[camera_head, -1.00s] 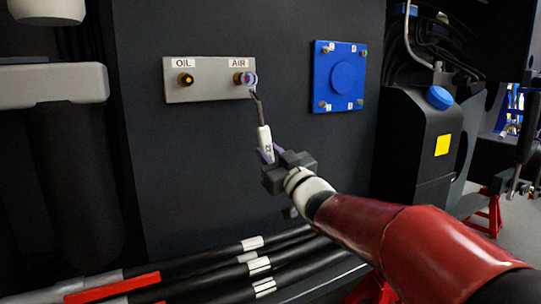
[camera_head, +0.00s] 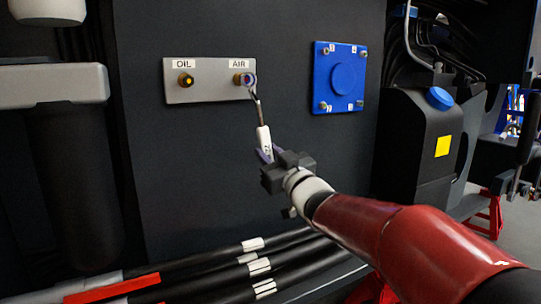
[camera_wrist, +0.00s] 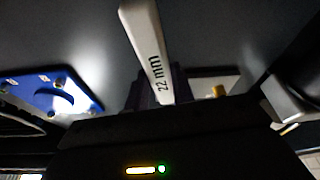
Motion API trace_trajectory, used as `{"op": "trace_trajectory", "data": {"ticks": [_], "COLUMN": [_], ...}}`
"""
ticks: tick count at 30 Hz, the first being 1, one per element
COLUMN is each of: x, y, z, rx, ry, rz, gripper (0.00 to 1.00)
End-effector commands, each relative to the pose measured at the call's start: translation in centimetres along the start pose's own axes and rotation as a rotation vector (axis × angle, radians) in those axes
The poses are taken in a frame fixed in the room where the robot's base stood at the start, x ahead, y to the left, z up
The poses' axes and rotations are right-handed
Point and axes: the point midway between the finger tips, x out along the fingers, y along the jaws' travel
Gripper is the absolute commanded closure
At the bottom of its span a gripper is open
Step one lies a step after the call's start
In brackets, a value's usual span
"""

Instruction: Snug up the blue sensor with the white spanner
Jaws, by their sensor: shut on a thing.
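The blue sensor (camera_head: 249,78) sits in the brass port under the AIR label, at the right of a grey plate (camera_head: 210,93) in the head view. My gripper (camera_head: 268,155) is shut on the white spanner (camera_head: 263,138), below and right of the sensor. The spanner's metal shaft points up and its head is at the sensor, overlapping its lower edge. I cannot tell whether the head is fitted around the sensor. The wrist view shows the spanner's white handle (camera_wrist: 147,45), marked 22 mm; its head and the sensor are out of that view.
A second fitting (camera_head: 186,79) sits under the OIL label to the left. A blue square cover (camera_head: 340,78) with corner bolts is on the panel to the right. Black hoses with white bands (camera_head: 255,265) run along the bottom. The dark panel between is flat and clear.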

Motion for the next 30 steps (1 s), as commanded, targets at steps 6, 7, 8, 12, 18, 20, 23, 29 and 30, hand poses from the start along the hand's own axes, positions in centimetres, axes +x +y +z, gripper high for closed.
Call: {"op": "trace_trajectory", "data": {"ticks": [6,7,8,12,18,20,23,29,30], "x": [0.7,0.8,0.9,1.3,1.8,1.9,2.0,1.9,1.9], "y": [0.0,0.0,0.0,0.0,0.0,0.0,0.0,0.0,-0.1], "z": [0.0,0.1,0.1,0.2,0.4,0.4,0.4,0.4,0.5], "rx": [0.0,0.0,0.0,0.0,0.0,0.0,-0.001,0.0,0.002], "ry": [0.003,0.003,0.003,0.003,0.002,0.002,0.002,0.003,0.003], "rz": [-0.001,-0.001,-0.001,-0.001,0.0,0.0,0.0,0.0,0.001], "gripper": [1.0,1.0,1.0,1.0,1.0,1.0,1.0,1.0,1.0]}}
